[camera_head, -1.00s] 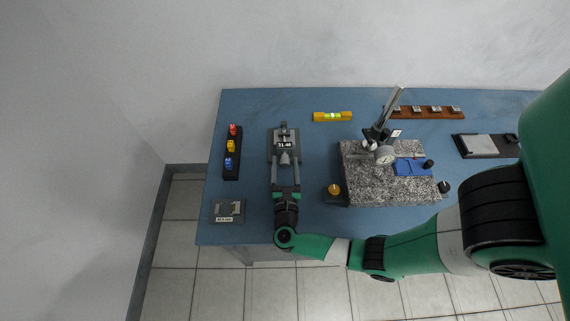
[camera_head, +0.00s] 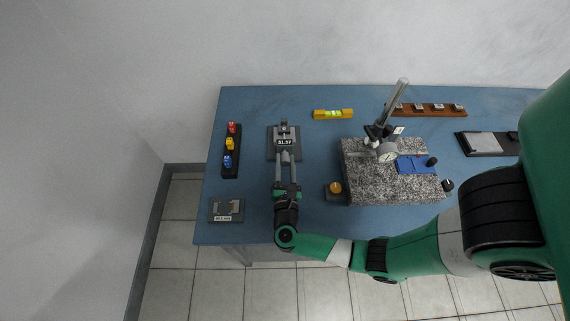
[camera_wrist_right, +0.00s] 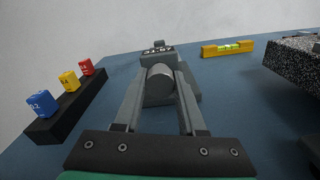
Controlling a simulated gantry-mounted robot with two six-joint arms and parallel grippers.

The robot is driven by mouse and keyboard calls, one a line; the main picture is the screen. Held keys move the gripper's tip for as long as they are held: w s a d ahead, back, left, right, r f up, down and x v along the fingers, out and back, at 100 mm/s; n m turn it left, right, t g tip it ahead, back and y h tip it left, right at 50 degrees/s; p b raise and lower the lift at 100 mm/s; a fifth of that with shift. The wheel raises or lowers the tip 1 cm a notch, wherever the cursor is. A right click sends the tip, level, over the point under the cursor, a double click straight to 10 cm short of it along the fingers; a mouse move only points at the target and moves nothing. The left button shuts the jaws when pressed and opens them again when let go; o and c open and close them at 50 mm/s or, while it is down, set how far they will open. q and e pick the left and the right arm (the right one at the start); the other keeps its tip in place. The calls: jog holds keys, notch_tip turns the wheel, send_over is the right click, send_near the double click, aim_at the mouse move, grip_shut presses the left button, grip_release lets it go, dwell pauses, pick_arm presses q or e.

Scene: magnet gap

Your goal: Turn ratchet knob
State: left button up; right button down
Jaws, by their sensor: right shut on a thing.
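A grey micrometer-like device with a number display (camera_head: 284,141) stands on a dark plate at the left part of the table. Its round grey ratchet knob (camera_wrist_right: 160,85) points toward my right gripper. My right gripper (camera_head: 286,160) reaches in from the front, with one finger on each side of the knob, shut on it. The right wrist view shows the two long fingers beside the knob; their tips are partly hidden behind it. The display seems to read about 31.97, but its digits are small. My left gripper is in no view.
A black rack (camera_head: 231,160) with red, yellow and blue blocks stands left of the device. A small grey plate (camera_head: 227,210) lies front left. A granite block (camera_head: 365,185) with a dial gauge stands right. A yellow level (camera_head: 333,114) lies behind.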

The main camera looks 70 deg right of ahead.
jog(key=m+b, duration=0.1)
jog(key=b, duration=0.1)
jog(key=m+b, duration=0.3)
jog(key=shift+f+b, duration=0.25)
jog(key=shift+b, duration=0.1)
jog(key=shift+r+m+b, duration=0.25)
jog(key=shift+m+b, duration=0.5)
jog(key=shift+m, duration=0.05)
jog(key=c, duration=0.5)
grip_release()
jog(key=v, duration=1.1)
jog(key=shift+a+p, duration=0.3)
